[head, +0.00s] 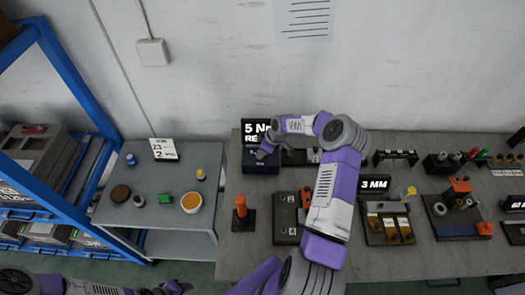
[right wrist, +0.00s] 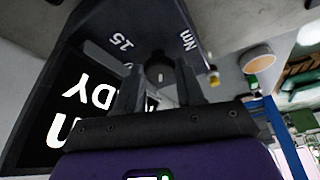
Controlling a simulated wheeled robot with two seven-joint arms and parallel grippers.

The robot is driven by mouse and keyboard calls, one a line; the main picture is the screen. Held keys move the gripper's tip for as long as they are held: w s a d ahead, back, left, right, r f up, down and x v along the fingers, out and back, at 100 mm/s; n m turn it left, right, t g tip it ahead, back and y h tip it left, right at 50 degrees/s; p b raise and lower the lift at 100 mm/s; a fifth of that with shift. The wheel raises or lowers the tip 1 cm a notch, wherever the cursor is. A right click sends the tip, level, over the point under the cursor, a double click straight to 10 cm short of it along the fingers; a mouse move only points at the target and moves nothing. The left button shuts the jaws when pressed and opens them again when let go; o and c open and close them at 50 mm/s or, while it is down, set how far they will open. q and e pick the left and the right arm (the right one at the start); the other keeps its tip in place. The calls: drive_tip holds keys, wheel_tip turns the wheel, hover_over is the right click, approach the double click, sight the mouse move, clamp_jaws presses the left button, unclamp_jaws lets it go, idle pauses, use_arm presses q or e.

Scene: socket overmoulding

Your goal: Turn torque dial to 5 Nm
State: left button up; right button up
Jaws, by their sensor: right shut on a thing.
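The torque unit is a dark blue box (head: 260,166) at the back left of the workbench, with a black display (head: 255,132) above it. The display starts with "5 N" and "RE"; my arm covers the rest. My right gripper (head: 264,151) is at the front of this box. In the right wrist view its two fingers (right wrist: 160,88) are shut on a dark round dial (right wrist: 159,68) on the unit's face, marked "15" and "Nm". The dial's pointer cannot be made out. A link of my left arm shows at the bottom left, but its gripper is not visible.
An orange-handled tool (head: 240,213) stands left of a dark numbered block (head: 286,231). A "3 MM" sign (head: 374,184) and fixtures stand to the right. A blue rack (head: 75,75) is at left.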

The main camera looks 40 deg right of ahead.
drive_tip(key=o, duration=1)
drive_tip(key=shift+o, duration=0.2)
drive_tip(key=v, duration=0.7)
drive_tip(key=shift+r, duration=0.2)
drive_tip(key=shift+s+f, duration=0.1)
drive_tip(key=shift+s, duration=0.05)
